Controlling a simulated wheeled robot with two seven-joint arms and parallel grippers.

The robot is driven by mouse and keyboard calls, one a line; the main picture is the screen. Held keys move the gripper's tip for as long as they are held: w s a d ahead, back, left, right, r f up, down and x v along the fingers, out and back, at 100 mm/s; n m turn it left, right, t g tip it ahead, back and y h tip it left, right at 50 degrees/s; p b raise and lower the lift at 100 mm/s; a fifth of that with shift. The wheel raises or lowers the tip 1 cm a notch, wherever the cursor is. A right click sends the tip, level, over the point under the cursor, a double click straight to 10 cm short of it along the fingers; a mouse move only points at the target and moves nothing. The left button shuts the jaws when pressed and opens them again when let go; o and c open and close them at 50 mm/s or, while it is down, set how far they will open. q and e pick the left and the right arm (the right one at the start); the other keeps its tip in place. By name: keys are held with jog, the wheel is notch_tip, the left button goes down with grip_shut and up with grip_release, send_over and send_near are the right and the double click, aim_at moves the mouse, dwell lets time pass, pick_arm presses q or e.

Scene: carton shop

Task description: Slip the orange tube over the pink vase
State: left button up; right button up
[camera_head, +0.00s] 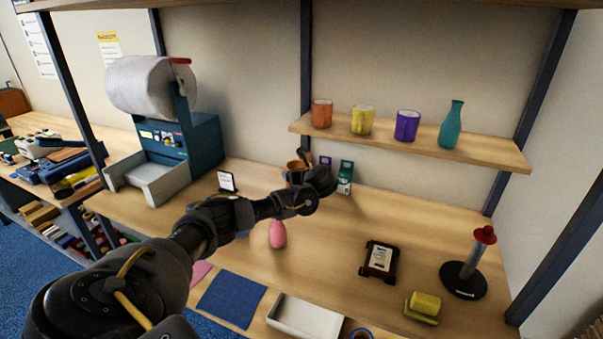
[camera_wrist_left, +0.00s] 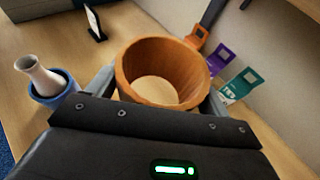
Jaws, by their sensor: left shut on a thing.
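My left gripper (camera_head: 306,176) is shut on an orange tube (camera_wrist_left: 150,92). In the left wrist view the tube lies between the two fingers, its wide mouth toward the camera and a pale disc at its far end. In the head view the tube (camera_head: 295,165) shows partly behind my gripper, above the back of the bench. The pink vase (camera_head: 277,236) stands upright on the bench, nearer than the gripper and apart from the tube; its upper part is covered by my arm. It is not seen in the left wrist view. My right gripper is not in view.
A pale vase (camera_wrist_left: 43,77) stands inside a blue tube (camera_wrist_left: 55,96). Coloured cards, one purple (camera_wrist_left: 220,59) and one green (camera_wrist_left: 240,86), stand at the back. A shelf (camera_head: 420,146) holds coloured tubes and a teal vase (camera_head: 452,124).

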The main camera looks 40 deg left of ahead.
pick_arm(q)
jog(key=s+d+r+m+t+h, duration=0.25)
jog(key=d+r+m+h, duration=0.2)
jog(key=d, duration=0.85)
jog(key=s+d+r+m+t+h, duration=0.2)
jog(key=d+r+m+t+h, duration=0.3)
jog(key=d, duration=0.9)
jog(key=s+d+f+m+h+b, duration=0.2)
jog(key=s+d+f+m+b, duration=0.1)
jog(key=s+d+f+b, duration=0.3)
jog(key=s+d+b, duration=0.2)
jog(key=d+b, duration=0.2)
jog(key=shift+f, duration=0.15)
